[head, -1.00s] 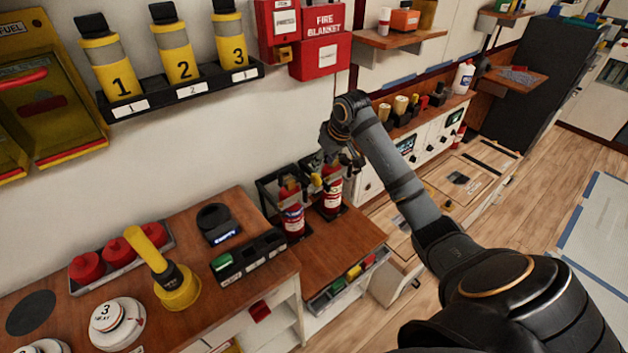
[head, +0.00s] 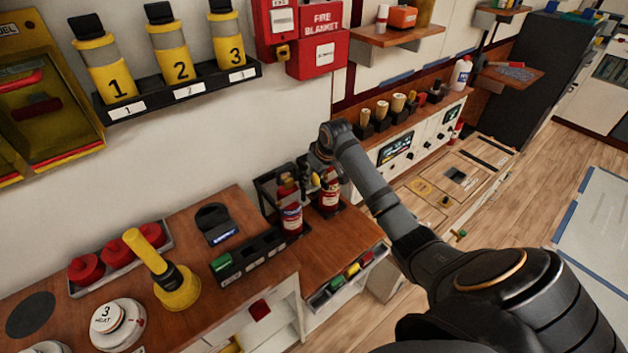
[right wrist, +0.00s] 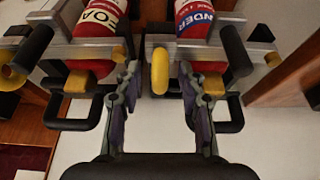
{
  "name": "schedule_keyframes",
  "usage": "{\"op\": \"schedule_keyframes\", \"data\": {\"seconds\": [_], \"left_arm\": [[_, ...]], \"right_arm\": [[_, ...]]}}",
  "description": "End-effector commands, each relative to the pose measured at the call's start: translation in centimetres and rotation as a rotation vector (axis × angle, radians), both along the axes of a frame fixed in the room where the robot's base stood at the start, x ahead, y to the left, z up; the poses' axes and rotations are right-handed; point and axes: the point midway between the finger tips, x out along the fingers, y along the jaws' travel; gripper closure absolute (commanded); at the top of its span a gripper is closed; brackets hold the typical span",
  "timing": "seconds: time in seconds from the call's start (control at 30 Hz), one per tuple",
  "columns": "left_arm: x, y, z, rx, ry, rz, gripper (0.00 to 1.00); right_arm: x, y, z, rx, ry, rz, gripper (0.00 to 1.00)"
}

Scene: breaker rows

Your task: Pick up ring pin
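Two red fire extinguishers stand side by side in dark holders, the left one (head: 290,212) and the right one (head: 330,198). In the right wrist view their red bodies (right wrist: 97,14) (right wrist: 195,12) show at the top. A yellow rounded piece (right wrist: 160,70), perhaps the ring pin, hangs between them; I cannot make out a ring shape. My right gripper (right wrist: 160,88) is open, its two fingers apart on either side of this piece, with no visible contact. In the head view the right gripper (head: 322,172) is at the extinguishers, partly hiding the right one. My left gripper is out of view.
Black handles (right wrist: 235,50) and grey bars crowd both sides of the fingers. A wooden counter (head: 330,250) lies below. A yellow-handled tool (head: 178,285) and red knobs (head: 85,267) stand at left. Breaker fuses (head: 381,110) line a console behind my arm.

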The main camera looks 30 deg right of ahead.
Motion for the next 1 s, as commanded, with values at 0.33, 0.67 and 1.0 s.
{"op": "schedule_keyframes", "data": {"seconds": [0.33, 0.67, 1.0], "left_arm": [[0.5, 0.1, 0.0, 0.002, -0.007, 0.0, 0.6], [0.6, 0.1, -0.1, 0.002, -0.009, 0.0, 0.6], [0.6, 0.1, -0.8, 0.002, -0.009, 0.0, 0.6]], "right_arm": [[0.0, 0.0, 0.0, 0.0, 0.0, 0.0, 1.0], [0.1, 0.0, 1.0, -0.001, -0.004, 0.0, 1.0], [0.1, 0.0, 8.3, 0.001, -0.005, -0.001, 1.0]]}}
